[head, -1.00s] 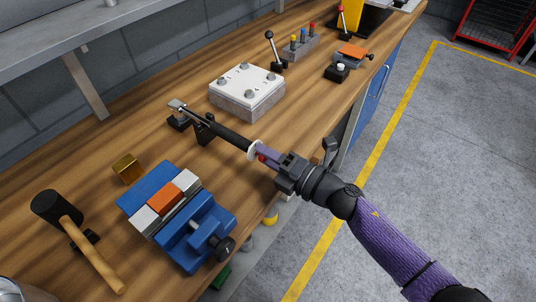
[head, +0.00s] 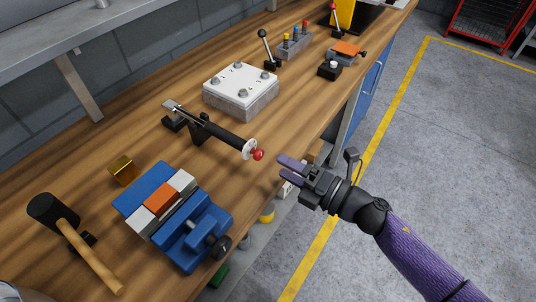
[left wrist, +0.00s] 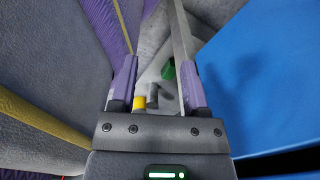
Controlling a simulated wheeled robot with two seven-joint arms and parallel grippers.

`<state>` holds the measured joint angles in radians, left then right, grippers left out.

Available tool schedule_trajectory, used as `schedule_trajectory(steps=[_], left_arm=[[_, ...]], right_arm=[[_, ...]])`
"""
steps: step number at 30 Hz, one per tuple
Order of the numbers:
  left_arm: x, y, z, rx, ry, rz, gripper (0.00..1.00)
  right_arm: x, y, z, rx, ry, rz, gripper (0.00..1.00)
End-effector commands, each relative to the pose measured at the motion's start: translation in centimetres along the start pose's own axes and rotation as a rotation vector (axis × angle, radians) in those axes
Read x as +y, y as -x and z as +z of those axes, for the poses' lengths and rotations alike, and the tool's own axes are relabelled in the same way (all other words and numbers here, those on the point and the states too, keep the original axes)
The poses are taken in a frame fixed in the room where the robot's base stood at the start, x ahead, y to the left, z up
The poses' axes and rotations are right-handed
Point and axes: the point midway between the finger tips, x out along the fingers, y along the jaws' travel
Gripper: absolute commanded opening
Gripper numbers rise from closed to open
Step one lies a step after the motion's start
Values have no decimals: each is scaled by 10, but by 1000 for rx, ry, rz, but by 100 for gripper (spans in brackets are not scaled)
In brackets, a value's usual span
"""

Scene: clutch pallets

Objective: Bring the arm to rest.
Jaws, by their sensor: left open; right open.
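My right gripper (head: 291,167) is open and empty in the head view, just off the front edge of the workbench. Its purple fingers point at a black-handled tool (head: 222,133) with a red ball end (head: 258,155), with a clear gap between them. The tool rests on a black stand on the bench. My left gripper (left wrist: 155,90) shows in the left wrist view, open with nothing between its fingers. It is not visible in the head view.
On the wooden bench (head: 140,128) are a blue vise (head: 190,240) holding an orange block, a mallet (head: 75,245), a brass cube (head: 122,170), and a white-topped block (head: 240,90). A blue surface (left wrist: 265,80) lies right of my left gripper. Floor right of the bench is open.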

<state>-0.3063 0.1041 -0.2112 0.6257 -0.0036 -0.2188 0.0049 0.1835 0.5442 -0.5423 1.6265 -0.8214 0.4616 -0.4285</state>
Motion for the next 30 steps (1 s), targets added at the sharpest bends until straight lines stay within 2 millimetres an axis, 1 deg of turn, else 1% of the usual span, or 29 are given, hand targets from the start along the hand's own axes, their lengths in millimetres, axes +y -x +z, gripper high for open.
schedule_trajectory(steps=[1,3,6,9,19,20,21,22,23,24,26,27,29,30], left_arm=[[0,0,0,0,0,0,59],[0,0,0,0,0,0,59],[0,0,0,0,0,0,59],[0,0,0,0,0,0,59],[0,0,0,0,1,0,59],[0,0,0,0,1,0,59],[0,0,0,0,1,0,59],[0,0,0,0,1,0,59],[0,0,0,0,1,0,59],[0,0,0,0,1,0,59],[0,0,0,0,1,0,59],[0,0,-1,1,1,0,59],[0,0,-1,1,1,0,59],[0,0,-1,1,1,1,59]], right_arm=[[-1,12,0,0,-1,-4,70],[-1,24,-1,0,-1,-4,70],[0,35,0,0,-1,0,70],[0,39,0,0,1,0,70],[0,38,0,0,0,0,70],[-1,38,0,-3,-4,-1,70],[-6,39,2,-20,-29,-9,70],[-14,41,5,-50,-71,-23,70],[-27,44,9,-96,-131,-46,70],[-52,53,14,-184,-251,-89,70],[-104,74,17,-358,-479,-176,70],[-142,94,12,-487,-643,-241,70],[-195,128,-8,-674,-873,-338,70],[-225,151,-27,-793,-1012,-401,70]])
